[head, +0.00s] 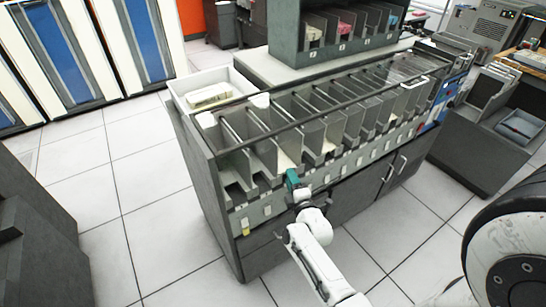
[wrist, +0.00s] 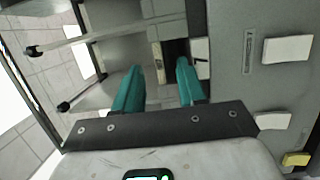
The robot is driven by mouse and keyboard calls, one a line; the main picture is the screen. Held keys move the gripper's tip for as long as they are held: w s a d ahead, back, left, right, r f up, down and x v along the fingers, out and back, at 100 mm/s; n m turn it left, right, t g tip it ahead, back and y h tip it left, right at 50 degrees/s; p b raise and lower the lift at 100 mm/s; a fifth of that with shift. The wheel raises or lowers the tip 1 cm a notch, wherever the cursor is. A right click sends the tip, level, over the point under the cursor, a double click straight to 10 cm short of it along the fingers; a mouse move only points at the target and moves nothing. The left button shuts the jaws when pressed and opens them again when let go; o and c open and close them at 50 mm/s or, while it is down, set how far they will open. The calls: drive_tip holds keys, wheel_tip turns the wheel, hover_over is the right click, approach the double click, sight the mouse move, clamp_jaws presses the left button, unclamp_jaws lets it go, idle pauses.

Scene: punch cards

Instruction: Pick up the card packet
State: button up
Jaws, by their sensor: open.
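My gripper (head: 292,180) is at the front of the sorter's row of pockets, its teal fingers by one pocket. In the wrist view my gripper (wrist: 160,68) is open, with a gap between the fingers. A narrow cream edge of what looks like a card packet (wrist: 157,62) shows beyond that gap, beside a dark opening. A pale packet also shows in the pocket just behind the fingers in the head view (head: 283,160). I cannot tell whether the fingers touch it.
The grey sorter (head: 215,200) has several upright dividers and a rail along its top. A white tray (head: 232,76) at its left end holds another cream card stack (head: 208,96). Grey bins (head: 345,45) stand behind. The tiled floor (head: 150,215) at left is clear.

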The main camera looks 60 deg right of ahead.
sight(284, 167)
drive_tip(key=shift+w+a+b+x, duration=0.1)
drive_tip(key=shift+b+x, duration=0.1)
drive_tip(key=shift+x, duration=1.25)
drive_tip(key=shift+w+a+b+x, duration=0.1)
drive_tip(key=shift+w+b+x, duration=0.1)
drive_tip(key=shift+x, duration=1.25)
drive_tip(key=shift+s, duration=0.1)
clamp_jaws()
